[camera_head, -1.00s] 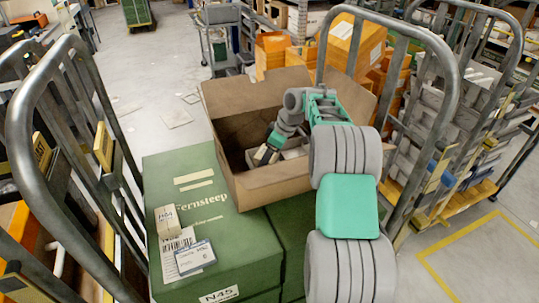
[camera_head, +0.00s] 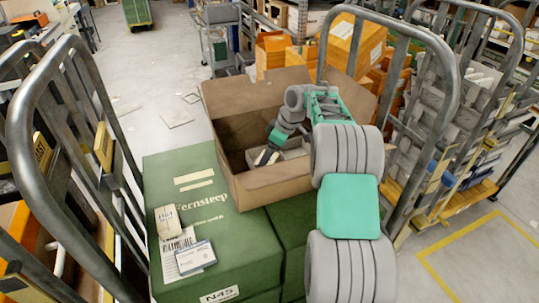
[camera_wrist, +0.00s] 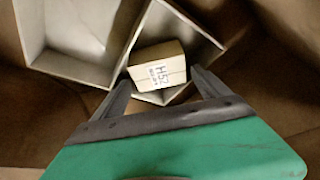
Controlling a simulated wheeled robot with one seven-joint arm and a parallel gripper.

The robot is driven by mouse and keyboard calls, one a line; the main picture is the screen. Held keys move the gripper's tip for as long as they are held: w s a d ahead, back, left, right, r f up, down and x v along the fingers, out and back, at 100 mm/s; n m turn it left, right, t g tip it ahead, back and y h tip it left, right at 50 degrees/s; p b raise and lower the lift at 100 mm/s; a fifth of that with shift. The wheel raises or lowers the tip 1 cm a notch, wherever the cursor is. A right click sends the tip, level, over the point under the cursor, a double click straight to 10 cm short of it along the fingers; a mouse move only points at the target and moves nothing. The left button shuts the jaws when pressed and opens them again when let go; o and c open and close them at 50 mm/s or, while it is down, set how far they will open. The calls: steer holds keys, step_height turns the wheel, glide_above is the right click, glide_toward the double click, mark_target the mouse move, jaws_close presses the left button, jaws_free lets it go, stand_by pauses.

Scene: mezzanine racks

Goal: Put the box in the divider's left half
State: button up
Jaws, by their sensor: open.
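The box (camera_wrist: 158,66), small, pale and marked H52, sits tilted in the right compartment of the divider (camera_wrist: 112,70) as the wrist view shows it, near the corner closest to me. I cannot tell whether it lies flat on the floor. The divider, grey with two compartments, also shows partly in the head view (camera_head: 292,152), inside an open cardboard carton (camera_head: 270,184). In that view it extends to the right of my fingers. My gripper (camera_wrist: 163,82) is open, with one finger on each side of the box's near end. In the head view my gripper (camera_head: 264,158) is down inside the carton.
The carton stands on green cartons (camera_head: 215,235) in a cage trolley with metal rails (camera_head: 40,90) on both sides. Another small labelled box (camera_head: 168,221) and label cards lie on the front green carton. Carton walls surround my gripper closely.

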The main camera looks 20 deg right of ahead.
steer(key=p+v, duration=0.1)
steer(key=v, duration=1)
steer(key=shift+p, duration=0.4)
